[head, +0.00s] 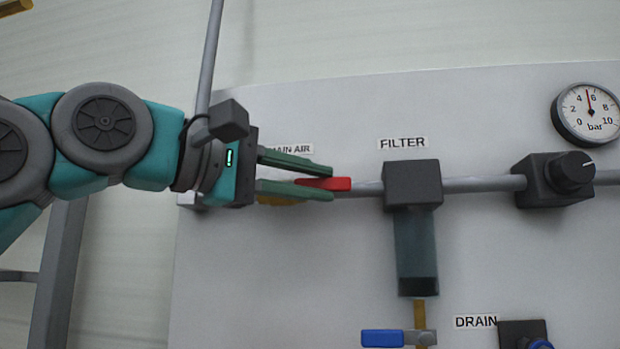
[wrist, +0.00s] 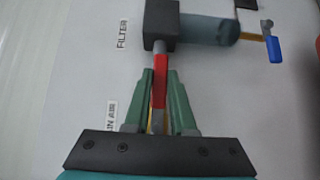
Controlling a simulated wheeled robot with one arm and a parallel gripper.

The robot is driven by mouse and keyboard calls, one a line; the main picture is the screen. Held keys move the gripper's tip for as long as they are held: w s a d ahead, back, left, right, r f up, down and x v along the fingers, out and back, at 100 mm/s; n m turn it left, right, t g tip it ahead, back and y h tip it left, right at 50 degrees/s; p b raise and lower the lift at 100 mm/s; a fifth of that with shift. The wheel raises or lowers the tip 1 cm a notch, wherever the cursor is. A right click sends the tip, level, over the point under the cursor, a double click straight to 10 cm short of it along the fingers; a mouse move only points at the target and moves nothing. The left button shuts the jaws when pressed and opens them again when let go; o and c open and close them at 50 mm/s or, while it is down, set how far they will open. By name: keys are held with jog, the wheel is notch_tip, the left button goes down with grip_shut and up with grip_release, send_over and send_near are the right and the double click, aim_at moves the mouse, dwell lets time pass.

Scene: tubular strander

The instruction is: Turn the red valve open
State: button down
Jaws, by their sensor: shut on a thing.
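The red valve handle (head: 335,184) shows in the head view at the left of the pipe run, under the partly covered "MAIN AIR" label. It lies along the pipe, pointing right toward the filter. My gripper (head: 326,184) reaches in from the left, its two green fingers shut on the handle, one above and one below. In the wrist view the red handle (wrist: 160,75) runs up between the fingertips of my gripper (wrist: 160,80). The brass valve body (head: 280,200) is mostly hidden behind the fingers.
The filter (head: 412,186) with its bowl hangs right of the handle. A regulator (head: 555,180) and a gauge (head: 587,113), reading about 5 bar, are further right. A blue drain handle (head: 382,338) sits below. The grey panel (head: 290,280) under my gripper is clear.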

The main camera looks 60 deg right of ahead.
jog(key=shift+f, duration=0.1)
jog(key=c, duration=0.7)
grip_release()
jog(key=shift+c, duration=0.2)
jog(key=v, duration=0.7)
jog(key=shift+a, duration=0.35)
jog(key=shift+w, duration=0.1)
